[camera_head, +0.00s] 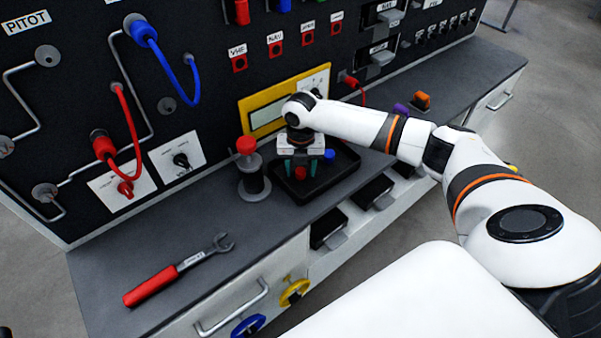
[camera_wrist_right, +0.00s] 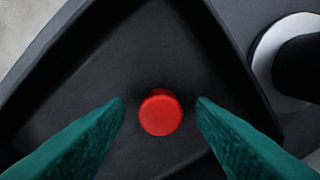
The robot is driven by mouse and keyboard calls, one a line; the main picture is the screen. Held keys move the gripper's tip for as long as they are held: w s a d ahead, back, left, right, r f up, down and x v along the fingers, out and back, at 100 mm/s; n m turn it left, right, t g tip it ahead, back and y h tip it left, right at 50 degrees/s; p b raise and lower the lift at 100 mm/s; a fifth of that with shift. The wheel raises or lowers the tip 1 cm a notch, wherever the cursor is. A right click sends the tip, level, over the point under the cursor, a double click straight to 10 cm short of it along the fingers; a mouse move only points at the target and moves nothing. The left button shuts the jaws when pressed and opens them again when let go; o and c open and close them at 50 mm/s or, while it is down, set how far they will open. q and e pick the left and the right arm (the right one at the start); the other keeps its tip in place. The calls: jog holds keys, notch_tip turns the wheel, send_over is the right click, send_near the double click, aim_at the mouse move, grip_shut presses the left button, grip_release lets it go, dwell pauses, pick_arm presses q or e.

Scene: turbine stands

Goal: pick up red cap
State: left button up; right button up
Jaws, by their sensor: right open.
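A small red cap (camera_head: 300,172) lies in a black tray (camera_head: 335,180) on the grey bench. In the right wrist view the red cap (camera_wrist_right: 160,112) sits on the tray's dark floor, between the two green fingertips and apart from both. My right gripper (camera_head: 300,166) points down over the tray with its fingers open around the cap. It also shows in the right wrist view (camera_wrist_right: 160,103). I cannot tell the exact height of the fingertips. My left gripper is not in view.
A dark cylindrical stand with a red top (camera_head: 247,150) stands just left of the tray. A blue cap (camera_head: 329,155) is in the tray, right of my gripper. A red-handled wrench (camera_head: 170,275) lies at the front left. The black panel (camera_head: 190,90) rises behind the bench.

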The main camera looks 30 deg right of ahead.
aim_at(300, 170)
grip_shut()
dwell(0.3)
notch_tip(300, 170, up, 10)
jog(key=c, duration=0.6)
grip_release()
jog(key=shift+r, duration=0.1)
grip_shut()
